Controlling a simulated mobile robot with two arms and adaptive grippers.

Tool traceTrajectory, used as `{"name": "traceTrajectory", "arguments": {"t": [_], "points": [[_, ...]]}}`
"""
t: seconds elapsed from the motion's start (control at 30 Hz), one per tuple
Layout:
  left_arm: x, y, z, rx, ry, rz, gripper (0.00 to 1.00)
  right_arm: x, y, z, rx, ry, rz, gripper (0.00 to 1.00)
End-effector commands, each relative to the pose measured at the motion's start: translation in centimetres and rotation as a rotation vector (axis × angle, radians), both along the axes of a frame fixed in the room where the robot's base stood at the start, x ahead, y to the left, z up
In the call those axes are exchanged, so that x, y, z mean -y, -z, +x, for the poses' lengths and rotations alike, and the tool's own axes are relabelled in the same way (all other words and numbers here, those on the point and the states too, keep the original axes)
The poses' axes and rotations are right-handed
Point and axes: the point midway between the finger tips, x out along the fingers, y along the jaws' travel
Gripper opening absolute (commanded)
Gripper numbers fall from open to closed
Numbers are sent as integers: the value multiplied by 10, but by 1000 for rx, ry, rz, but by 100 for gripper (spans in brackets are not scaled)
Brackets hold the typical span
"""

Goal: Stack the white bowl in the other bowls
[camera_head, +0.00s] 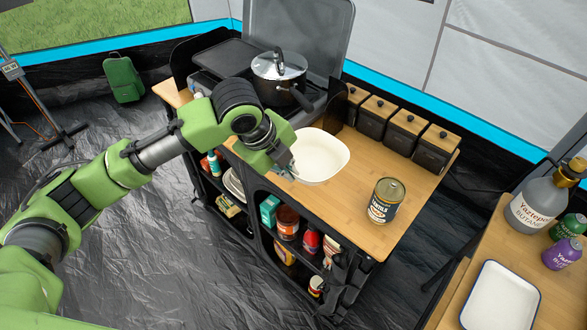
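A white bowl (322,158) is at the wooden counter, right of the stove. My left gripper (289,172) is at the bowl's left rim, with its fingertips overlapping the edge. Whether the fingers are closed on the rim or only beside it is too small to tell. I cannot tell whether the bowl rests on the counter or is slightly raised. White stacked dishes (233,186) show on the shelf below the counter, partly hidden; I cannot tell whether they are bowls. My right gripper is not in view.
A can (385,201) stands on the counter (345,222) right of the bowl. Several dark canisters (405,132) line the back edge. A pot (279,75) sits on the stove. A white tray (501,297) and gas bottle (538,205) are on the right table.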

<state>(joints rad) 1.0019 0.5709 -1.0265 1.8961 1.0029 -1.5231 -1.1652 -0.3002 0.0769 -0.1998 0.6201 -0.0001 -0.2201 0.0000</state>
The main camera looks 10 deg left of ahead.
Motion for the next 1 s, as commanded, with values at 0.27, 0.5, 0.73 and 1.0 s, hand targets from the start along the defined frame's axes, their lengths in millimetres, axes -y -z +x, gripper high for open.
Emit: {"name": "traceTrajectory", "arguments": {"t": [0.27, 0.5, 0.73, 1.0], "points": [[-3, -21, -44, 6, 1, -3, 0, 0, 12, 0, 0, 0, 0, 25], [-5, -27, -57, 4, 0, -2, 0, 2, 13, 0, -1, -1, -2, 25], [-4, -27, -63, 6, -66, 0, 0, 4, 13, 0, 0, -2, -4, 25], [-7, -21, -83, 10, -368, 2, 0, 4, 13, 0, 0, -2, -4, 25]]}}
